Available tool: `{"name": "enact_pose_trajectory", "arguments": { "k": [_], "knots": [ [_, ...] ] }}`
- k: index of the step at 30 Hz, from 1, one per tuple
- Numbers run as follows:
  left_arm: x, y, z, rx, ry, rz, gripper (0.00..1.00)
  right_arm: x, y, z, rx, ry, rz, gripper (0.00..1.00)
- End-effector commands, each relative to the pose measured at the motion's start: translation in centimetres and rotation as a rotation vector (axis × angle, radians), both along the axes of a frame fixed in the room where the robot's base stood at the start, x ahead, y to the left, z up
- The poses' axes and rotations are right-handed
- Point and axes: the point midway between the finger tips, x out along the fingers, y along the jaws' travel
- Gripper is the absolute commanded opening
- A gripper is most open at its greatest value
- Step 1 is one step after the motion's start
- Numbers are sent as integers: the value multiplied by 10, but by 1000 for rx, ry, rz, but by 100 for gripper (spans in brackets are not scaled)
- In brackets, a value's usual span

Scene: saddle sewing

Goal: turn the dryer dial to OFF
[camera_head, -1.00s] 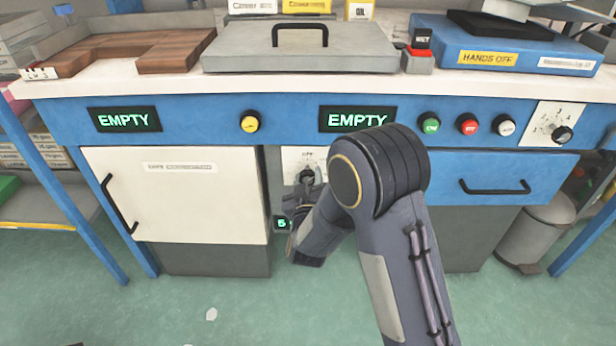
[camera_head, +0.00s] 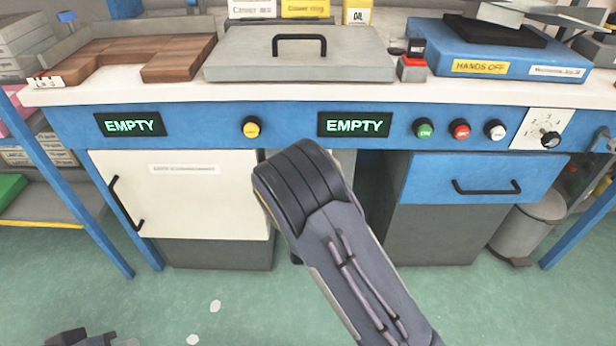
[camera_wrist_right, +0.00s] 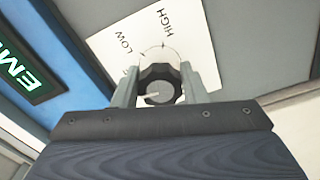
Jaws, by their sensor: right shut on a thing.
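The dryer dial (camera_wrist_right: 159,86) is a dark knob with a pale pointer mark, on a white plate (camera_wrist_right: 112,45) printed LOW and HIGH. My right gripper (camera_wrist_right: 159,88) is shut on the dial, one finger on each side. In this tilted wrist view the pointer mark aims left and slightly down, away from HIGH. Part of the plate left of LOW is hidden behind a finger, and I cannot read an OFF label. In the head view my right arm hides the dial and right gripper. A dark part at the bottom left edge (camera_head: 80,339) looks like my left gripper; its fingers are unclear.
A white cabinet door (camera_head: 185,195) is left of my right arm, and a blue drawer (camera_head: 480,180) is to its right. Two displays reading EMPTY (camera_head: 130,124), several buttons and another dial (camera_head: 550,140) line the blue front. A bin (camera_head: 528,230) stands at right.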

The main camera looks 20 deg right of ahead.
Motion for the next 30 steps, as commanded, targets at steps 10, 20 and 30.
{"name": "enact_pose_trajectory", "arguments": {
  "k": [10, 20, 30],
  "knots": [
    [0, 0, 5, 0, 0, 0, 0, -1, -1, -1, -73, 25, -2, 16],
    [0, 0, 4, 0, 0, 0, 0, -1, -1, -1, -77, 26, -1, 16],
    [0, 0, 5, 0, 0, 0, 0, 0, 0, 0, -76, 23, -1, 61]
  ]
}}
